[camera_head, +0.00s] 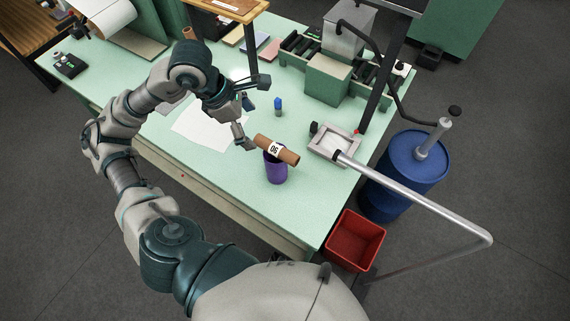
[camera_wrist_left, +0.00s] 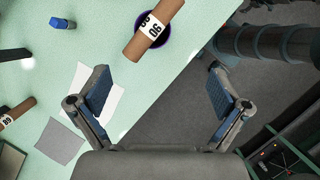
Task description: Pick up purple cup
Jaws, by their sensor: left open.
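The purple cup (camera_head: 276,174) stands upright near the front edge of the green table (camera_head: 330,192). A brown cardboard tube (camera_head: 288,154) with a numbered white label lies tilted across or partly in its mouth. The left wrist view shows the cup (camera_wrist_left: 166,59) from above, with the tube (camera_wrist_left: 171,12) covering much of its opening. My left gripper (camera_head: 254,112) is open and empty, above the table, behind and left of the cup. In the left wrist view, the cup lies beyond the gap between the open fingers (camera_wrist_left: 160,72). My right gripper is out of view.
A small blue object (camera_head: 278,105) stands behind the cup. White paper (camera_head: 205,130) lies to its left. A grey tray (camera_head: 335,144) sits to its right. A red bin (camera_head: 354,240) and a blue drum (camera_head: 405,170) stand on the floor to the right.

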